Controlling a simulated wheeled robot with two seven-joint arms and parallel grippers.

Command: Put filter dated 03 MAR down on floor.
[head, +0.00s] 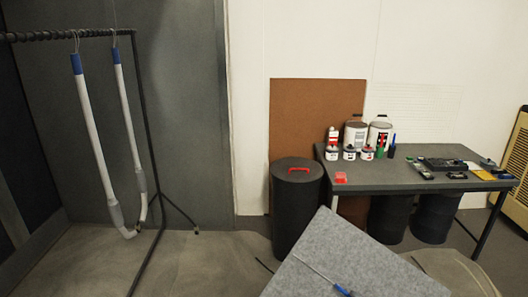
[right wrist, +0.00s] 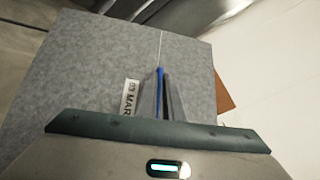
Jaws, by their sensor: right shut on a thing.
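The filter is a flat grey felt-like panel (head: 350,250), seen at the bottom of the head view, tilted in front of the table. In the right wrist view the panel (right wrist: 90,75) fills most of the upper picture, with a white label reading 03 MAR (right wrist: 130,97) and a blue strip beside a thin pale line. My right gripper (right wrist: 161,92) is shut on the filter near the blue strip. The floor (head: 205,262) shows left of the panel; whether the panel touches it cannot be told. My left gripper is not in view.
A dark table (head: 400,178) with cans, bottles and small parts stands at right. A black drum (head: 297,215) with a red handle stands beside it. A rack (head: 142,110) with two hanging white tubes is at left. Floor between rack and drum is mostly clear.

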